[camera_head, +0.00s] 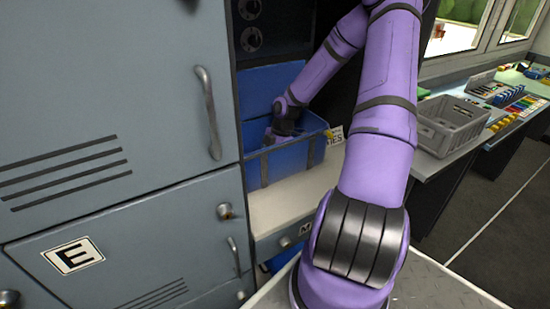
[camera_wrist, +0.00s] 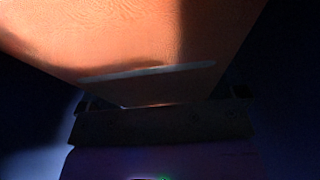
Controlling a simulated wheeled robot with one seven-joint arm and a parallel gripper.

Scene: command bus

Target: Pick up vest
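The vest (camera_wrist: 150,40) shows in the wrist view as a large orange surface with a pale grey stripe, filling the upper middle and lit from above. My gripper (camera_wrist: 163,103) has its two dark finger parts set wide apart at either side of the vest's narrower lower edge. It looks open, and I see no finger pressed on the vest. In the head view my wrist reaches down into the blue bin (camera_head: 287,160). The bin's front wall and my arm hide the gripper's fingers and the vest there.
The bin stands on a pale shelf (camera_head: 290,205), its blue lid (camera_head: 268,88) raised behind. Grey lockers (camera_head: 110,90) stand close on the left. A grey crate (camera_head: 452,125) sits on the counter at right. Dark walls surround the gripper in the wrist view.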

